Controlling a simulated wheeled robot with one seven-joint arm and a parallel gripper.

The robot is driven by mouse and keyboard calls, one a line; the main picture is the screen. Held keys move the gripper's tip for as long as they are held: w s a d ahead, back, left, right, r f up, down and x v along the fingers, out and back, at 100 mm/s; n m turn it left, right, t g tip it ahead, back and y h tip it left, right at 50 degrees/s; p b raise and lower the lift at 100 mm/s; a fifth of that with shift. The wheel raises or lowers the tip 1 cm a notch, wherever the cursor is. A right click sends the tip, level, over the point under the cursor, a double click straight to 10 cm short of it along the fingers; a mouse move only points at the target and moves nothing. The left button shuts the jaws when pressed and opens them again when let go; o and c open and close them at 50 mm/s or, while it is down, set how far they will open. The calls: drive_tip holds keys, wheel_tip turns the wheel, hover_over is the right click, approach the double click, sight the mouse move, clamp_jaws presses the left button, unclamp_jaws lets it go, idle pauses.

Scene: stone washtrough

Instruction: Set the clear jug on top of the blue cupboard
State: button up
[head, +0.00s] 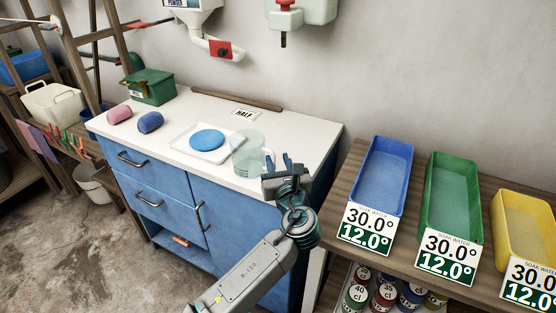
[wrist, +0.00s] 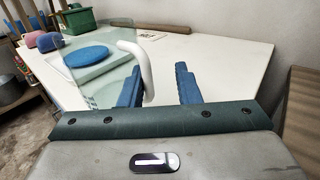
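The clear jug (head: 245,150) stands upright on the white top of the blue cupboard (head: 300,141), near its front right part. Its pale handle (head: 269,160) faces my gripper (head: 279,163). In the wrist view the see-through jug (wrist: 100,62) is at the left, and its white handle (wrist: 148,70) lies between my two blue fingers (wrist: 158,84), close to the left one. The fingers are apart, with a gap between the handle and the right finger. The jug's base is hidden in the wrist view.
A white tray with a blue disc (head: 207,140) sits just left of the jug. Blue and pink rolls (head: 150,122) and a green box (head: 152,87) are farther left. A HALF card (head: 243,113) lies behind. A shelf with blue, green and yellow bins (head: 452,200) stands right.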

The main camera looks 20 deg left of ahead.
drive_tip(key=b+v, duration=0.1)
drive_tip(key=v, duration=0.7)
drive_tip(key=shift+s+f, duration=0.15)
drive_tip(key=shift+s+b, duration=0.2)
drive_tip(key=shift+b, duration=0.95)
drive_tip(key=shift+b+v, duration=1.05)
drive_tip(key=shift+b, duration=1.1)
drive_tip(key=shift+w+d+r, duration=0.2)
drive_tip(key=shift+d+r, duration=0.05)
